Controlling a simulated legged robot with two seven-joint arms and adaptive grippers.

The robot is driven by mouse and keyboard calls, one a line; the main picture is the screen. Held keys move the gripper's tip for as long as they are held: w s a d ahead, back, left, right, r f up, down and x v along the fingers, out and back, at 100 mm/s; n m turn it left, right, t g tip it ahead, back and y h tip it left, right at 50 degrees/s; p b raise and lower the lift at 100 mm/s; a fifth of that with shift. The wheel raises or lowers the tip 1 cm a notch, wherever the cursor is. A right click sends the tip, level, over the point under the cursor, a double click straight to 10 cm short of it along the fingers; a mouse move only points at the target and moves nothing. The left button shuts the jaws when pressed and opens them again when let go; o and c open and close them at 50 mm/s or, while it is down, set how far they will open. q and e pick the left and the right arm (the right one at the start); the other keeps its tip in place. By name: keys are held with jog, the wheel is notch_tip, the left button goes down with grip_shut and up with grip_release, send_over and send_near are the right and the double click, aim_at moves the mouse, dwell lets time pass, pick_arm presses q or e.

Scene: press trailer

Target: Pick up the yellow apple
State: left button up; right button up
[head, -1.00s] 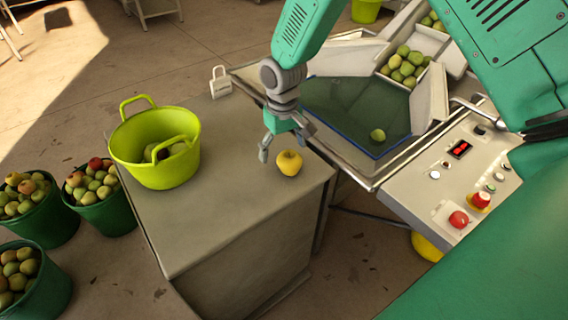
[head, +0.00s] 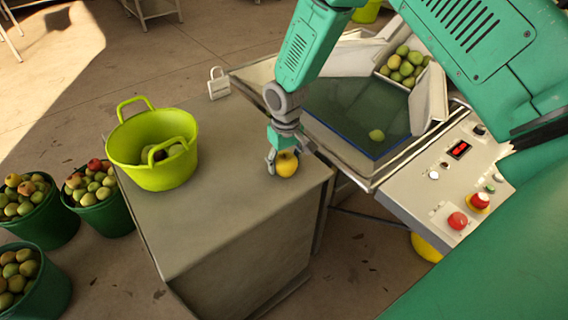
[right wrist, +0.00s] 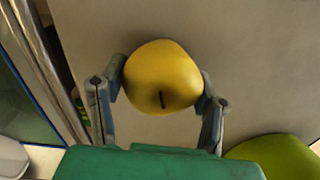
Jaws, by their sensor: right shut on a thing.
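The yellow apple (head: 287,164) sits on the grey table top (head: 235,215), near its right edge. My right gripper (head: 284,168) is around the apple from above, partly covering it in the head view. In the right wrist view the yellow apple (right wrist: 163,78) lies between the two fingers of my right gripper (right wrist: 162,88), stem facing the camera, with a finger against each side. The gripper is shut on it. The apple looks to be still on or very near the table top. My left gripper is not in view.
A lime-green tub (head: 155,150) with fruit stands at the table's left. The press tray (head: 350,115), holding one green apple (head: 376,135), is at the right, beside a control panel (head: 455,175) with red buttons. Fruit buckets (head: 100,195) stand on the floor at left.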

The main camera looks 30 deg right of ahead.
aim_at(289, 154)
jog(key=shift+s+d+f, duration=0.15)
jog(key=shift+s+d, duration=0.05)
jog(key=shift+d, duration=0.4)
jog(key=shift+r, duration=0.35)
jog(key=r, duration=0.6)
jog(key=a+r, duration=0.1)
jog(key=r, duration=0.2)
jog(key=shift+w+r, duration=0.1)
jog(key=shift+r, duration=0.05)
jog(key=shift+d, duration=0.45)
